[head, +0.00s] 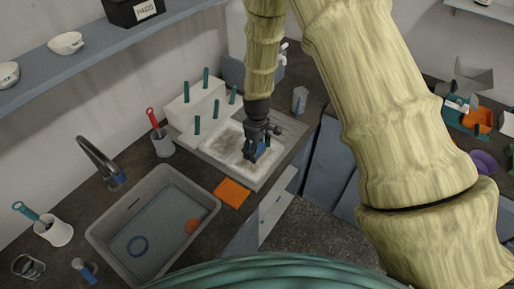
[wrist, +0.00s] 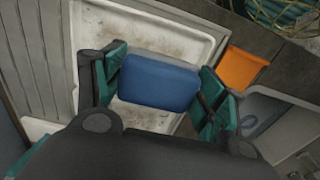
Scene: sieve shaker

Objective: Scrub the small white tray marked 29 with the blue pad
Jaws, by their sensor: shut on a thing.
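The white tray (head: 226,142) lies on the grey drainboard, its floor stained brown. In the wrist view, the stained tray (wrist: 130,35) fills the upper middle; I cannot read a number on it. My gripper (head: 262,142) is over the right part of the tray, pointing down. The gripper hides part of the tray.
A white rack with green pegs (head: 197,103) stands behind the tray. An orange cloth (head: 231,193) lies in front of it. A grey sink (head: 150,229) with a black tap (head: 98,158) is at left. A cup with a red-handled tool (head: 161,142) stands near the rack.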

